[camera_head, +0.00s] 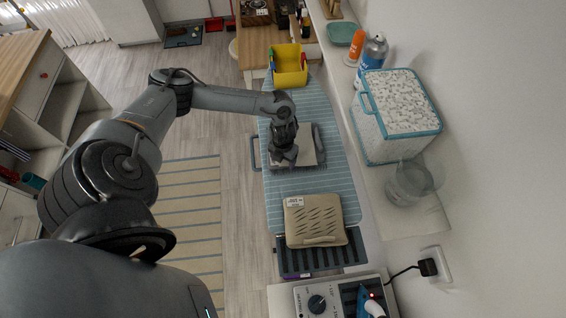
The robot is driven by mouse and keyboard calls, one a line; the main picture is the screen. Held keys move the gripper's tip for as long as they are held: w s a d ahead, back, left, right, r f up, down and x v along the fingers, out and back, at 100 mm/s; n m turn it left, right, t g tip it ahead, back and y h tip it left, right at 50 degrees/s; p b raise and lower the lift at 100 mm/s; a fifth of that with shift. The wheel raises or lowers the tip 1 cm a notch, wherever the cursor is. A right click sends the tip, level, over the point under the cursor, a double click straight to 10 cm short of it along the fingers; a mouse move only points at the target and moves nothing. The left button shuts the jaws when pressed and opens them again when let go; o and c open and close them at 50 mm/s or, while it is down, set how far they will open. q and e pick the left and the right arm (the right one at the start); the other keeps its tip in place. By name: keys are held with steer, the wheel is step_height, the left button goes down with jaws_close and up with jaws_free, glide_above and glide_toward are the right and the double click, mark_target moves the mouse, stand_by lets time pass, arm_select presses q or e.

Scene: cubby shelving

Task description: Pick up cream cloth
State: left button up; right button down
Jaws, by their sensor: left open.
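The cream cloth (308,147) lies flat in a grey tray (321,143) on the striped blue ironing board (338,180). My left gripper (284,160) is open and points down over the cloth's left part, hiding some of it. I cannot tell whether the fingertips touch the cloth. My right gripper is not in view.
A slotted beige item (316,222) with a label sits nearer on the board. A yellow bin (290,66) stands at its far end. A speckled box (398,112), a clear bowl (410,183) and a spray can (373,52) stand on the ledge to the right.

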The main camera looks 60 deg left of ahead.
arm_select(q)
steer(key=shift+a, duration=0.1)
steer(key=c, duration=0.7)
steer(key=shift+s+f, duration=0.1)
jaws_close()
step_height(320, 180, up, 12)
steer(key=p, duration=1)
